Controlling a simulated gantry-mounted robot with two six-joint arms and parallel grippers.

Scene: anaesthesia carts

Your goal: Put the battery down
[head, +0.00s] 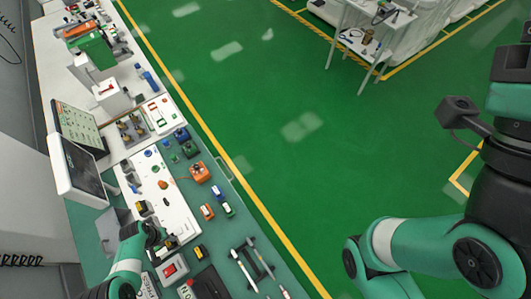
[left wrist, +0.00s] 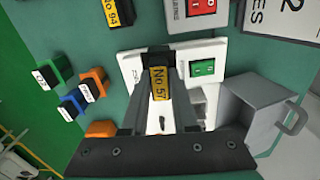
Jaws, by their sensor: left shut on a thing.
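My left gripper (left wrist: 160,66) is shut on a black battery (left wrist: 160,84) with a yellow label reading "No 57". The battery is held between the two fingers, over the white panel with a green switch (left wrist: 202,67). I cannot tell whether it touches the panel. In the head view my left gripper (head: 168,243) is low over the near end of the white panel (head: 172,205), and the battery is mostly hidden there. A second black and yellow battery (head: 200,252), marked "No 94" in the left wrist view (left wrist: 118,12), lies on the green mat. My right gripper is out of view.
A grey bin (left wrist: 255,112) stands beside the panel. A grey box with a red switch (head: 173,268) is close to my left gripper. Green, blue and orange blocks (left wrist: 72,101) lie on the mat (head: 230,222). A monitor (head: 80,168) stands at the bench's left edge.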

